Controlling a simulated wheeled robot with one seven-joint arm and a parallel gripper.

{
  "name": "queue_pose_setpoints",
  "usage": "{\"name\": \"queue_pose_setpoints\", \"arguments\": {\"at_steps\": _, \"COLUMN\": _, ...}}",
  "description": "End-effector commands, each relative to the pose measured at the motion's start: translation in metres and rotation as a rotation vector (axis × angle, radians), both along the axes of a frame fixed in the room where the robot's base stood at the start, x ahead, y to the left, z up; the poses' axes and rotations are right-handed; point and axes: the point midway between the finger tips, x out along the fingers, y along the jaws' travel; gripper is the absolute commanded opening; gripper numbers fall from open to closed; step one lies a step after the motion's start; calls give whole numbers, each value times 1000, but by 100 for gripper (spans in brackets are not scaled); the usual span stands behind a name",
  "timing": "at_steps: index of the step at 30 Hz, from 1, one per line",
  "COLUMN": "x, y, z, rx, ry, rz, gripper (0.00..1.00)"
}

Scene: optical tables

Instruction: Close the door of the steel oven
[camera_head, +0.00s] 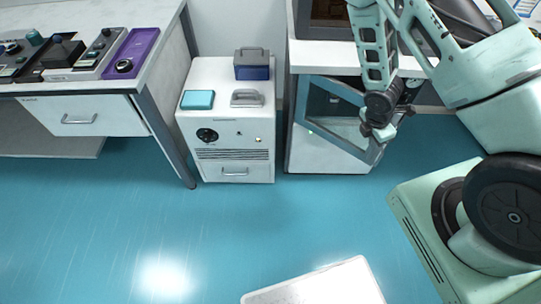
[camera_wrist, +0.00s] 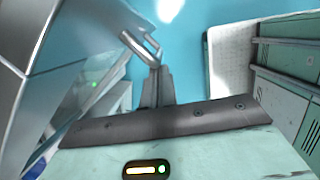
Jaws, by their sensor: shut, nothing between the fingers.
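The steel oven (camera_head: 306,152) stands under the worktop in the head view. Its grey-framed glass door (camera_head: 324,86) stands open, swung out at an angle. My gripper (camera_head: 379,134) is at the door's outer end, on the right in this view. In the wrist view my gripper (camera_wrist: 157,74) has its fingers together and empty. The fingertips are close to the bar handle (camera_wrist: 141,44) on the door (camera_wrist: 70,48); I cannot tell whether they touch it. My arm hides part of the door and the oven's right side in the head view.
A white cabinet (camera_head: 234,138) on the oven's left carries a teal box (camera_head: 198,100) and a grey-blue case (camera_head: 252,66). A bench (camera_head: 152,48) with instruments stands further left. A white panel (camera_head: 318,287) is at the bottom. The blue floor before the oven is clear.

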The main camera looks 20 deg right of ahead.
Motion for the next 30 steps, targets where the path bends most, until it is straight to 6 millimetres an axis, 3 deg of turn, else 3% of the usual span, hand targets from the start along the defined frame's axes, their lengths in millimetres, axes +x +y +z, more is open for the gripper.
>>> {"name": "queue_pose_setpoints", "arguments": {"at_steps": 3, "x": 15, "y": -32, "z": 2, "rx": -1, "ry": -3, "rz": 96, "gripper": 0}}
{"name": "queue_pose_setpoints", "arguments": {"at_steps": 12, "x": 54, "y": -85, "z": 3, "rx": -1, "ry": -3, "rz": 303, "gripper": 0}}
{"name": "queue_pose_setpoints", "arguments": {"at_steps": 19, "x": 72, "y": -103, "z": 2, "rx": 1, "ry": -2, "rz": 387, "gripper": 0}}
{"name": "queue_pose_setpoints", "arguments": {"at_steps": 30, "x": 80, "y": -109, "z": 0, "rx": 1, "ry": -1, "rz": 420, "gripper": 0}}
